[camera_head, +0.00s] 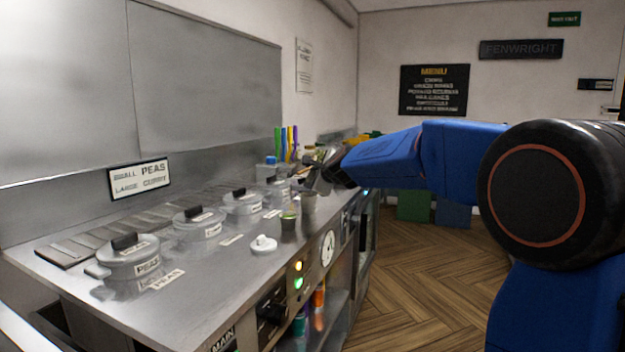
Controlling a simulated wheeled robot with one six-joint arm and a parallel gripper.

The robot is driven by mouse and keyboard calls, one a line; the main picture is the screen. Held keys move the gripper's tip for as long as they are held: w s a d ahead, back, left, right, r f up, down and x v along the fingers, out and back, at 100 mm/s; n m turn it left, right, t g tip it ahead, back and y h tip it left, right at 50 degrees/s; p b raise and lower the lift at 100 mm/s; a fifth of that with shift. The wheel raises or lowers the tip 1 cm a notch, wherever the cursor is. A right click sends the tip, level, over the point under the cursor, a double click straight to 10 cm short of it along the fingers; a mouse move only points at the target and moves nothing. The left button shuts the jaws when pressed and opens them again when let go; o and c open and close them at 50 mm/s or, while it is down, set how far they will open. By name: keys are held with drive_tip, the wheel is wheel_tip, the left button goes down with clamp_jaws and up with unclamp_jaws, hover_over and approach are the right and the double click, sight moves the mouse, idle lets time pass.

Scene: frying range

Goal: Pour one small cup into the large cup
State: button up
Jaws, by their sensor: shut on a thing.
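My gripper (324,174) is at the end of my blue arm, over the far part of the steel counter. It is shut on a small greyish cup (313,179), which looks tilted and is partly hidden by the dark jaws. A larger grey cup (308,203) stands upright on the counter just below the held cup. A small cup with a green top (289,221) stands nearer, to the left of the grey cup. I cannot see into the cups or tell whether anything is flowing.
Several lidded pots (133,260) are set along the steel counter (200,275). A white lid-like piece (263,244) lies near the front edge. A sign (139,179) names small peas and large curry. Colored utensils (286,143) stand behind. The wooden floor (410,280) at right is clear.

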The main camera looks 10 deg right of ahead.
drive_tip(key=shift+w+d+r+m+g+y, duration=0.15)
drive_tip(key=shift+m+g+y, duration=0.1)
drive_tip(key=shift+m, duration=0.25)
drive_tip(key=shift+s+d+m+g+y, duration=0.15)
drive_tip(key=shift+m+y, duration=0.1)
drive_tip(key=shift+m, duration=0.25)
drive_tip(key=shift+w+d+m+g+y, duration=0.15)
drive_tip(key=shift+m+g+y, duration=0.15)
drive_tip(key=shift+m+y, duration=0.5)
drive_tip(key=m+y, duration=0.1)
drive_tip(key=m, duration=0.1)
drive_tip(key=m+g+y, duration=0.1)
drive_tip(key=shift+f+m, duration=0.3)
drive_tip(key=shift+m, duration=0.1)
drive_tip(key=shift+r, duration=1.35)
